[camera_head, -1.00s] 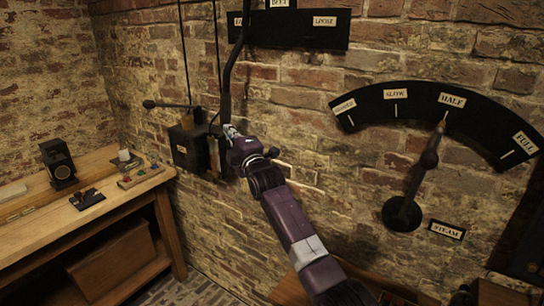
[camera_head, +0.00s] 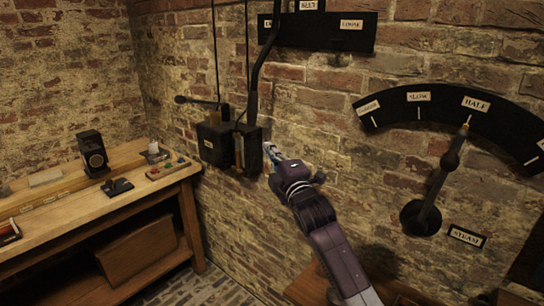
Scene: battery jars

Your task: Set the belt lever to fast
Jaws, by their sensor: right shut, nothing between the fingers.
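The belt lever (camera_head: 253,92) is a black bent rod on the brick wall. It rises from a dark box (camera_head: 216,142) and its upper end crosses the left part of a black plate (camera_head: 318,38) marked BELT. The plate's right label reads LOOSE. The left label is partly covered by the rod and I cannot read it fully. My right gripper (camera_head: 270,150) is shut and empty, just right of the box and below the rod, seemingly apart from both. My left gripper is not in view.
A steam lever (camera_head: 440,178) stands at HALF on a curved black scale (camera_head: 394,108) at right. A wooden bench (camera_head: 60,222) at left holds a black device (camera_head: 92,152) and a small button panel (camera_head: 168,168). Two thin cords hang above the box.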

